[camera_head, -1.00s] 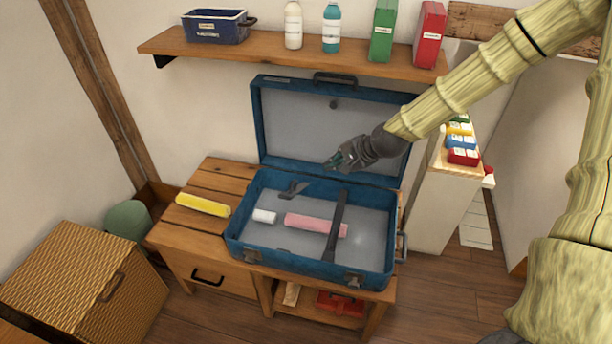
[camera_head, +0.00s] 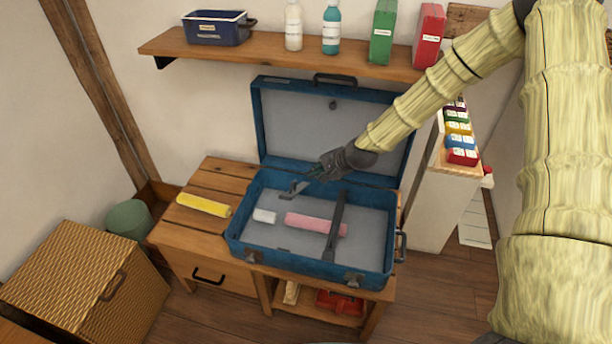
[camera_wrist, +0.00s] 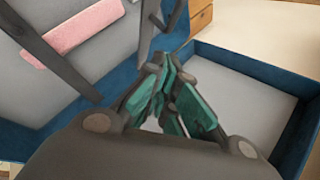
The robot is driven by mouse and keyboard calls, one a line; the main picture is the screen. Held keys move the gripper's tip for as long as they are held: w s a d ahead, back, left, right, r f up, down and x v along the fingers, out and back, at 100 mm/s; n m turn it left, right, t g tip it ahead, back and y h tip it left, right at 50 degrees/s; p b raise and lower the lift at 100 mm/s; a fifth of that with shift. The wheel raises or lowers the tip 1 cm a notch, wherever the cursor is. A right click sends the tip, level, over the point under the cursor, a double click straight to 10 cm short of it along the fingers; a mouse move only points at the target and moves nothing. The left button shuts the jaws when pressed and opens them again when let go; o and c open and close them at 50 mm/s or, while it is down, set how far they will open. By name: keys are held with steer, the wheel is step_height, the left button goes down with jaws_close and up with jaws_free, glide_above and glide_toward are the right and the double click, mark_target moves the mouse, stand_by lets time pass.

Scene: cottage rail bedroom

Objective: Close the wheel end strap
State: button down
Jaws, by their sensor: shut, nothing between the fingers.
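The blue suitcase (camera_head: 310,266) lies open on a wooden bench, with its lid (camera_head: 258,125) standing up at the back. One dark strap (camera_head: 335,232) runs front to back across the right part of the case, over a pink roll (camera_head: 305,222). Another dark strap (camera_head: 294,188) shows only as a short bent piece at the back left. I cannot tell by wheels which is the wheel end. My gripper (camera_head: 316,173) is shut and empty, just above and right of the short strap. In the wrist view, its fingers (camera_wrist: 165,70) are close to a strap (camera_wrist: 165,22); contact is unclear.
A small white roll (camera_head: 264,216) lies in the case left of the pink one. A yellow roll (camera_head: 204,205) lies on the bench (camera_head: 188,224). A shelf (camera_head: 280,48) with bottles, boxes and a blue bin hangs above. A wicker box (camera_head: 80,290) stands at left.

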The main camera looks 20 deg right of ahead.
steer(key=shift+w+a+f+p, duration=0.15)
steer(key=shift+a+f, duration=0.1)
steer(key=shift+a, duration=0.3)
steer(key=shift+w+a+f+p, duration=0.1)
steer(key=shift+a+f, duration=0.2)
steer(key=shift+a, duration=0.25)
steer(key=shift+w+a+f+p, duration=0.15)
steer(key=shift+a+f, duration=0.1)
steer(key=shift+a, duration=0.3)
steer(key=shift+s+a, duration=0.1)
